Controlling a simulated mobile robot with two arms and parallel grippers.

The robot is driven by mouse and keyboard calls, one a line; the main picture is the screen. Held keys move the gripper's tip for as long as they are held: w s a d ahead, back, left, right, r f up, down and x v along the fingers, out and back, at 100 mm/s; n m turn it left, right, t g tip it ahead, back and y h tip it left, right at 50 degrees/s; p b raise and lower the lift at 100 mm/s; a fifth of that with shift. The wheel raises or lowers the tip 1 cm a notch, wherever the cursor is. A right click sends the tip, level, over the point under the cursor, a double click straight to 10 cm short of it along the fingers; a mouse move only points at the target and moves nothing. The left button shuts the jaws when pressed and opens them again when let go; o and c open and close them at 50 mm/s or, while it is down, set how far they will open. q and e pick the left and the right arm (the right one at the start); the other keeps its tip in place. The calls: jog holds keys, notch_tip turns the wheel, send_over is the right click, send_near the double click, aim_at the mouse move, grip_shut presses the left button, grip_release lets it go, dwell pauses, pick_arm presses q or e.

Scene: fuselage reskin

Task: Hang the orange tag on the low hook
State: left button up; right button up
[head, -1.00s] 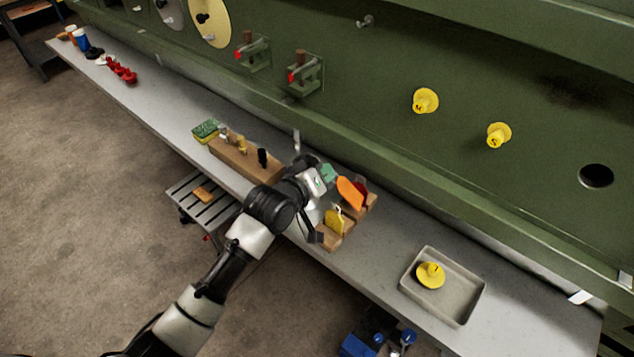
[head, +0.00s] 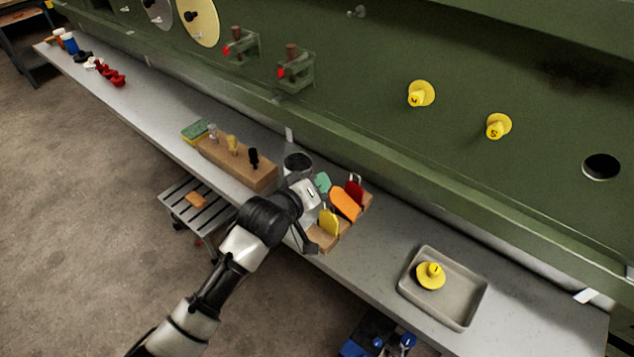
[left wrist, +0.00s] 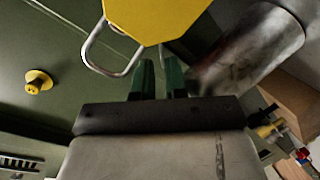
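The orange tag (head: 345,204) leans in the wooden rack, between a yellow tag (head: 328,222) and a red tag (head: 353,190). My left gripper (head: 318,188) is at the left side of this rack, close to the tags. In the left wrist view its two dark green fingers (left wrist: 158,78) stand slightly apart, with nothing visible between them. A yellow tag with a wire loop (left wrist: 150,18) fills the top of that view, just past the fingertips. A small hook (head: 355,12) is on the green panel; I cannot tell whether it is the low one. My right gripper is not in view.
A metal cup (head: 298,163) stands right behind my left gripper. A wooden block with several pegs (head: 235,165) is to the left. A grey tray (head: 463,310) with a yellow knob is to the right. The green panel (head: 450,150) rises behind the bench.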

pick_arm(q)
jog(key=b+v, duration=0.1)
jog(key=v, duration=1.1)
jog(key=shift+r+b, duration=0.2)
jog(key=shift+b, duration=0.15)
jog(key=shift+f, duration=0.1)
